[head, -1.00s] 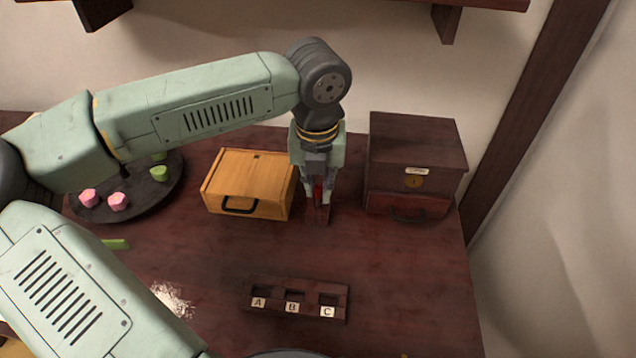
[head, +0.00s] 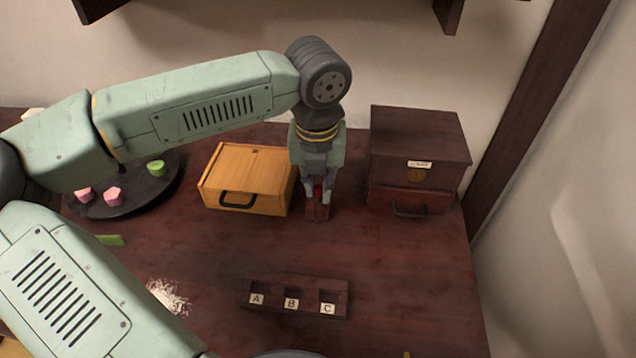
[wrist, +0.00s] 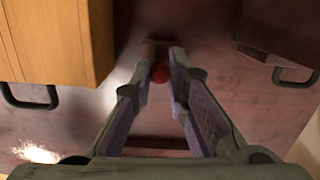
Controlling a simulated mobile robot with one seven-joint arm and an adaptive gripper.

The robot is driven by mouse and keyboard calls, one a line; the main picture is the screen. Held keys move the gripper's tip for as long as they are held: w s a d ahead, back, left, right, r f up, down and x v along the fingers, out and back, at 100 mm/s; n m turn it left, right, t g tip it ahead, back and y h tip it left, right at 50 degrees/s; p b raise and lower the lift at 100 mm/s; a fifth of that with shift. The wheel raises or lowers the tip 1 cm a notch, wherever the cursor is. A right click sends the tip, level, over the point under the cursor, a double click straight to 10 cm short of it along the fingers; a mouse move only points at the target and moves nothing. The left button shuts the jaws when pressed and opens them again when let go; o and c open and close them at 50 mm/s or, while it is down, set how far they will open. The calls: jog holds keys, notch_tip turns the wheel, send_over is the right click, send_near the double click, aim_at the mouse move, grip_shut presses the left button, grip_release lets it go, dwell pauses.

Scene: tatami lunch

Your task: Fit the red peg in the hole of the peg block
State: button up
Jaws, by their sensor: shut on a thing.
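My gripper (head: 318,192) points straight down between the yellow wooden box and the dark cabinet. It is shut on the red peg (wrist: 159,72), whose rounded red top shows between the fingertips in the wrist view. In the head view only a sliver of the peg's red shows between the fingers. The peg block (head: 317,211) is a small dark reddish block on the table directly below the fingers. The fingers hide its hole, and I cannot tell how far the peg is in it.
The yellow box (head: 248,179) with a black handle stands close on the left. The dark cabinet (head: 420,138) with a red drawer stands on the right. A rack labelled A, B, C (head: 296,296) lies in front. A dark round tray (head: 139,201) holds pink and green pieces.

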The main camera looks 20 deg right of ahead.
jog(key=shift+f+b, duration=0.65)
jog(key=o, duration=0.8)
jog(key=r, duration=0.4)
jog(key=s+r, duration=0.1)
jog(key=r, duration=0.7)
jog(key=shift+s+a, duration=0.2)
jog(key=shift+a, duration=0.05)
